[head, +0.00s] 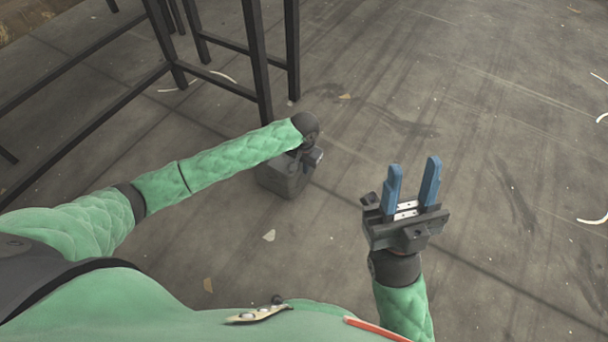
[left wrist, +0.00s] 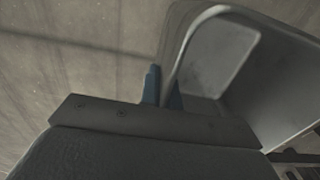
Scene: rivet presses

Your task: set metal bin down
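The grey metal bin (head: 283,177) is below the end of my left arm in the head view, partly covered by my wrist. In the left wrist view the open inside of the bin (left wrist: 225,58) shows at the upper right. My left gripper (left wrist: 163,90) has its blue fingers on either side of the bin's rim and appears shut on it. In the head view its fingers are hidden. I cannot tell whether the bin touches the floor. My right gripper (head: 413,168) is open and empty, its blue fingers apart and pointing up in the picture.
A dark metal frame with legs (head: 260,70) stands just behind and left of the bin. The grey floor (head: 490,150) is mostly clear to the right. Small scraps (head: 269,235) and pale curved strips (head: 593,220) lie scattered on it.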

